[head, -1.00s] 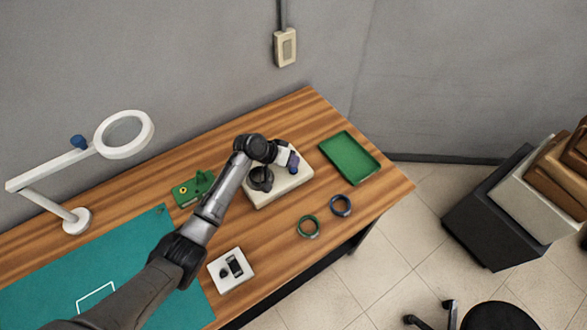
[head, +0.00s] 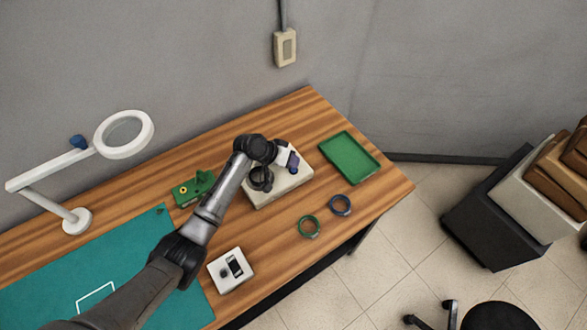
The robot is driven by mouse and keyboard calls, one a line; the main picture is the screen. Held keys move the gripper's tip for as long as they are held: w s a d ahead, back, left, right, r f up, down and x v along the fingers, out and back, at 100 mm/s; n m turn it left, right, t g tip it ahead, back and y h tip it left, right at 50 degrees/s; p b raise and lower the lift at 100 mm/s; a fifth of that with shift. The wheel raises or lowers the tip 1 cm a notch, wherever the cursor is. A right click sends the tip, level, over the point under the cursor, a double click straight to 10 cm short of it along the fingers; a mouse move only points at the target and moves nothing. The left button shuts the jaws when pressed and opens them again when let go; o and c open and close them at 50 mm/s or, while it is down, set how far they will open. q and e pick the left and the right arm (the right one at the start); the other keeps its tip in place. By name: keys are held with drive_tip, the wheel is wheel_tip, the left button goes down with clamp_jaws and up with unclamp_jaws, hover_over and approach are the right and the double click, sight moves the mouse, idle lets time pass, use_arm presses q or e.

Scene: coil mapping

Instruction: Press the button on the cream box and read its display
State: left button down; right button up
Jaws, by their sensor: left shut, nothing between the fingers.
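A small off-white box (head: 231,270) lies on the bench right of my left forearm, with a dark rectangular window and a small dark round spot on top. A larger cream box (head: 295,183) stands further back, partly covered by my left arm's end. My left gripper (head: 293,163) is over this larger box, shut and empty, small in view. I cannot tell whether it touches the box. A dark round part (head: 260,179) shows at the larger box's left side. Any button or display there is hidden or too small to tell. My right gripper is not in view.
A green tray (head: 349,158) is at the back right. A green ring (head: 309,227) and a dark blue ring (head: 340,205) lie in front of it. A green part (head: 192,189), a teal mat (head: 130,250) and a magnifier lamp (head: 125,134) are left.

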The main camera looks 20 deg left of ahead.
use_arm(q)
drive_tip(key=shift+f, duration=0.4)
drive_tip(key=shift+f, duration=0.2)
idle(0.4)
drive_tip(key=shift+f+b, duration=0.25)
drive_tip(key=shift+b, duration=0.05)
drive_tip(key=shift+r, duration=0.2)
idle(0.3)
drive_tip(key=shift+r+p, duration=0.65)
drive_tip(key=shift+p, duration=0.25)
wheel_tip(320, 180, up, 5)
drive_tip(key=p, duration=0.5)
